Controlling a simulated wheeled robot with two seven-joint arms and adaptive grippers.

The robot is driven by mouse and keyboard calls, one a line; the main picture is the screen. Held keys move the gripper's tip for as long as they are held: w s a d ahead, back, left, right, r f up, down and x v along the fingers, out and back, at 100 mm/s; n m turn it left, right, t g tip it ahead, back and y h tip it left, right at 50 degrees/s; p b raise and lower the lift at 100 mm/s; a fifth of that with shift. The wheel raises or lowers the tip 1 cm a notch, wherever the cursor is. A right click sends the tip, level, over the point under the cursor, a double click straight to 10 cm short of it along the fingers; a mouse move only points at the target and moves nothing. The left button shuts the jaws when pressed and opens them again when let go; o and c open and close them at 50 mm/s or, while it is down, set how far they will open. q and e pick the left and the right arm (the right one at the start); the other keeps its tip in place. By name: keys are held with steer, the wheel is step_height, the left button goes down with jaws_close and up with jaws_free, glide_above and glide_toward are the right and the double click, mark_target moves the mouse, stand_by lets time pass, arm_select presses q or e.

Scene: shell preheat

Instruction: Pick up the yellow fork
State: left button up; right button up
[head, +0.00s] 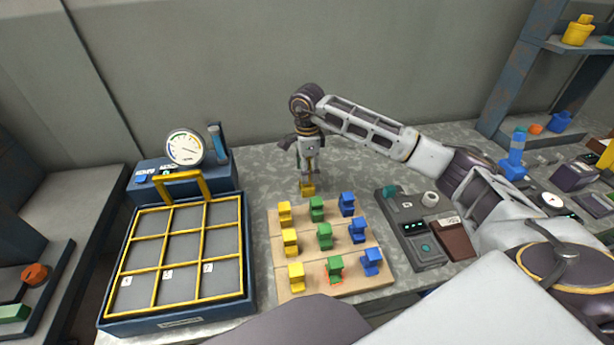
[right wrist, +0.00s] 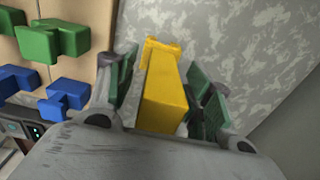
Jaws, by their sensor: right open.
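A yellow piece (head: 307,189), which looks like the yellow fork, stands on the grey speckled table just behind the wooden board. My right gripper (head: 309,172) points down directly over it. In the right wrist view the yellow piece (right wrist: 163,95) lies between the two green-padded fingers of my right gripper (right wrist: 166,85). The fingers are open, with a narrow gap showing on either side of the piece. Its lower part is hidden by the gripper body in that view. My left gripper is not in view.
The wooden board (head: 326,282) holds yellow, green and blue pieces in rows. A blue tray with a yellow grid (head: 247,275) stands left, with a gauge (head: 184,147) behind it. A grey device (head: 416,240) stands right of the board. Table left of the gripper is clear.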

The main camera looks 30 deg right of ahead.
steer(key=c, duration=1.1)
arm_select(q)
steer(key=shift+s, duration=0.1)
arm_select(e)
jaws_close()
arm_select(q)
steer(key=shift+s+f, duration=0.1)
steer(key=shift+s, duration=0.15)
arm_select(e)
steer(key=shift+r, duration=0.1)
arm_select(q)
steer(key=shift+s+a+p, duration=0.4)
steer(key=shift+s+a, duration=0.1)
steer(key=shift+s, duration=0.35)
arm_select(e)
step_height(320, 180, up, 18)
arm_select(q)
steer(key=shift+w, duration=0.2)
